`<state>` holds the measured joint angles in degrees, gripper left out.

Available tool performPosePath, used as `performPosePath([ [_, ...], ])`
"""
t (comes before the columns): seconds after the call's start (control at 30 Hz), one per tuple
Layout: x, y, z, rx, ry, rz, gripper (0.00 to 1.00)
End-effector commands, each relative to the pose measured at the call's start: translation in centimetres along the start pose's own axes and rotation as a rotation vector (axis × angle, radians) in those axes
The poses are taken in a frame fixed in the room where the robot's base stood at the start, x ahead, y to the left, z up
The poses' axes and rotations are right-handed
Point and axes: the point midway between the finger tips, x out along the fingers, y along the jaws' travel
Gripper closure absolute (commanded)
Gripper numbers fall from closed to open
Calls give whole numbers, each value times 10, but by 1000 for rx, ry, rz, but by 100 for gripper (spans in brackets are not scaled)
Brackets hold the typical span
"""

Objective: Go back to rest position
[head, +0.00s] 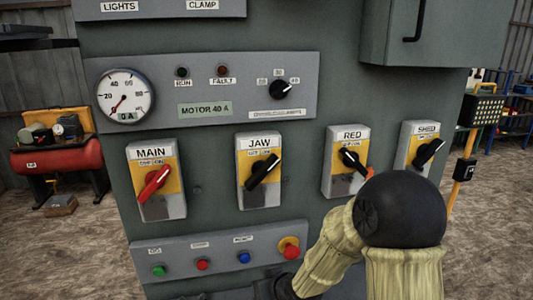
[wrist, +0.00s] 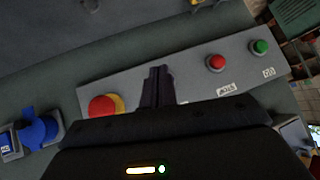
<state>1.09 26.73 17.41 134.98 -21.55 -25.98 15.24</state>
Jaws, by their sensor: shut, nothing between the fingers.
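My gripper (wrist: 158,72) shows in the wrist view with its dark fingers together and nothing between them. It is in front of the push-button strip (wrist: 200,88), between the large red button with a yellow collar (wrist: 104,105) and the small red button (wrist: 216,62). I cannot tell whether the fingertips touch the strip. The blue button (head: 244,258) shows in the head view but not in the wrist view, where the fingers may cover it. My arm fills the lower right of the head view, and the fingers cannot be made out there.
The grey cabinet carries rotary switches labelled MAIN (head: 152,181), JAW (head: 262,172), RED (head: 352,160) and SHED (head: 428,150). A dial gauge (head: 125,97) is at upper left. A box (head: 435,30) juts out at upper right. A red compressor (head: 55,157) stands at left.

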Motion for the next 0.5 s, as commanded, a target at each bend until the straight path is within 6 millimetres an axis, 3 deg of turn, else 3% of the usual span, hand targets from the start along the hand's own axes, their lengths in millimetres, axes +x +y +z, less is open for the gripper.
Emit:
performPosePath([
  [0.03, -28, 13, -4, 1, -42, 67, 100],
  [0.23, -122, 57, 18, 72, -250, 283, 100],
  [0.4, -202, 66, 44, 189, -413, 373, 100],
  [0.5, -230, 62, 58, 244, -477, 382, 100],
])
